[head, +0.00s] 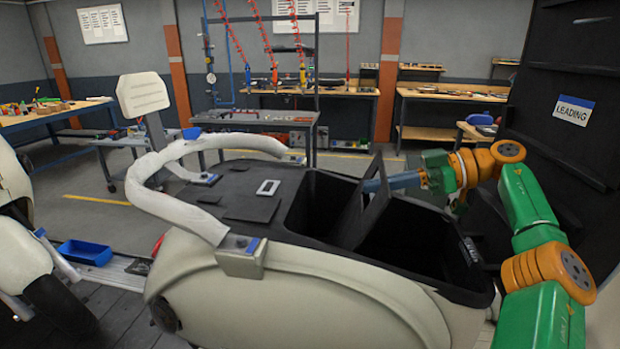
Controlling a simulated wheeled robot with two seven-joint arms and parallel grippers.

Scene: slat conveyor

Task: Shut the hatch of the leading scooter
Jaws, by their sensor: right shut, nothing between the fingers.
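A cream scooter body with a black top fills the lower middle of the head view; a "LEADING" sign (573,110) hangs on the dark panel beside it. Its black hatch (350,212) stands raised and tilted across the open compartment (415,245). My right arm comes in from the right. My right gripper (373,186) is shut and empty, at the upper part of the hatch. The hatch partly hides the fingertips, and I cannot tell whether they touch it. My left gripper is not in view.
A white padded bar (185,207) curves over the scooter's left end. Another cream scooter (22,262) stands at the left edge, with a blue bin (84,252) between them. A dark panel (570,60) rises at the right. Workbenches stand behind.

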